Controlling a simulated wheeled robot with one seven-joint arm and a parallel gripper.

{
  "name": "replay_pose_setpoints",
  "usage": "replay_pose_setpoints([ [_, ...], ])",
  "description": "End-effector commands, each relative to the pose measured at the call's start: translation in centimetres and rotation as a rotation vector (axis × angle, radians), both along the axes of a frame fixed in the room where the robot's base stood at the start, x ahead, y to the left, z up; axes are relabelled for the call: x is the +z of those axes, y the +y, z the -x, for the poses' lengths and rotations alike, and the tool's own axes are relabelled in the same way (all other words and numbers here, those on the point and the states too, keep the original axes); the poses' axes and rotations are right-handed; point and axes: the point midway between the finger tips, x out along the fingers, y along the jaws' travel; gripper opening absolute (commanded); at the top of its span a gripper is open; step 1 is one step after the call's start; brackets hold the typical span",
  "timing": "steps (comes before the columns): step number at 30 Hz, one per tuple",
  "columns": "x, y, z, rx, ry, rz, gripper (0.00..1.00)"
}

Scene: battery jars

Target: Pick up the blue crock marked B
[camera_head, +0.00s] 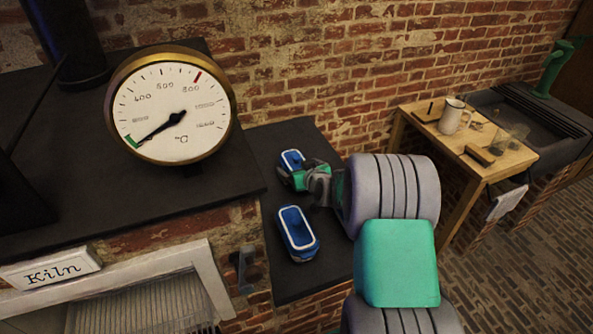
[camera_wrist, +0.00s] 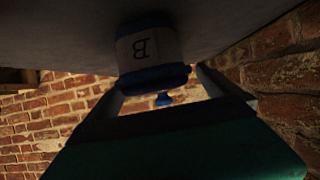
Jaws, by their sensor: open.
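The blue crock marked B shows in the wrist view (camera_wrist: 146,48) with a pale label, its letter upside down in the picture. In the head view a blue crock (camera_head: 291,156) stands on the dark ledge near the wall, partly hidden by my gripper (camera_head: 292,178). Its label does not show there. In the wrist view my gripper (camera_wrist: 160,84) is open, with a finger on each side of the crock's blue rim. I cannot tell whether either finger touches it. A small blue knob-like piece (camera_wrist: 163,99) shows between the fingers.
A second blue crock (camera_head: 297,234), open-topped, stands nearer on the same dark ledge (camera_head: 330,262). A large dial gauge (camera_head: 174,104) stands on the kiln top at left. A wooden table (camera_head: 510,162) with a mug (camera_head: 454,117) is at right. Brick wall rises behind.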

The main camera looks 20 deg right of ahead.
Motion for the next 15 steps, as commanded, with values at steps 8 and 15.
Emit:
replay_pose_setpoints([
  [8,-0.9,-0.1,-2.0,-0.003,0.000,-0.001,1.00],
  [15,-0.9,-0.1,-1.9,-0.003,0.000,-0.001,0.90],
])
